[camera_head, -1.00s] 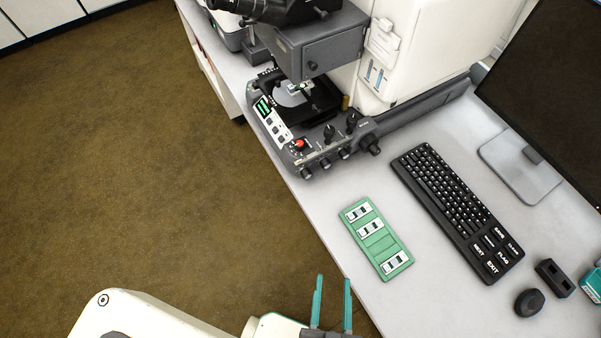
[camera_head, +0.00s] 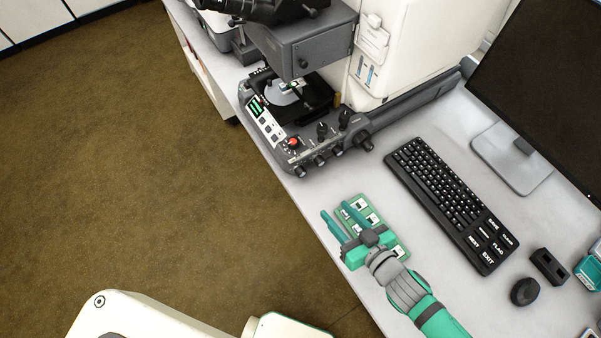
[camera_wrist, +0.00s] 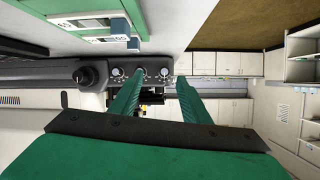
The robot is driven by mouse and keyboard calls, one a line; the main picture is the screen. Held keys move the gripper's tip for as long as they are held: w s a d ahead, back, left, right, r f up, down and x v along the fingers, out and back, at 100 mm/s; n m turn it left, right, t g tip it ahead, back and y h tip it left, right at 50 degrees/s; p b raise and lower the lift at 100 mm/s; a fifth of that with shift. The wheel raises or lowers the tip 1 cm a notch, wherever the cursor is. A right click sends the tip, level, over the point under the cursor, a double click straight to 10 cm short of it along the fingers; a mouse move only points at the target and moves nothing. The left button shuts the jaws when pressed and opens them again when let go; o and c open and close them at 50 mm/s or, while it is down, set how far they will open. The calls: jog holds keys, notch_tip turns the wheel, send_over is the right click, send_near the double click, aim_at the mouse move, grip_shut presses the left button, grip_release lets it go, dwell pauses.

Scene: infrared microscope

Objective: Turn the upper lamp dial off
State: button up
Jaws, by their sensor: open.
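The microscope (camera_head: 300,55) stands at the back of the bench. Its front control panel carries a red button (camera_head: 293,142), dark knobs on top (camera_head: 322,130) and several dials along the front edge (camera_head: 319,160). Which one is the upper lamp dial I cannot tell. In the wrist view front dials (camera_wrist: 141,72) show ahead, beyond my fingertips, with a larger dark knob (camera_wrist: 88,76) to their left. My gripper (camera_head: 334,214) is open and empty, over the green slide tray, short of the panel and apart from it. It also shows in the wrist view (camera_wrist: 158,85).
The green slide tray (camera_head: 399,243) lies partly hidden under my gripper. A black keyboard (camera_head: 450,200), a mouse (camera_head: 524,291) and a monitor (camera_head: 545,90) are to the right. Bench between tray and microscope is bare. Brown floor lies left of the bench edge.

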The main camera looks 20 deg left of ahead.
aim_at(303, 174)
jog(key=shift+n+g+y, duration=0.4)
jog(key=w+a, duration=0.1)
jog(key=w+a+r, duration=0.1)
jog(key=w+a, duration=0.1)
jog(key=a, duration=0.1)
jog(key=shift+w+r, duration=0.1)
jog(key=shift+r, duration=0.15)
jog(key=shift+w+a, duration=0.3)
jog(key=shift+a, duration=0.15)
jog(key=x, duration=1)
jog(key=shift+c, duration=0.4)
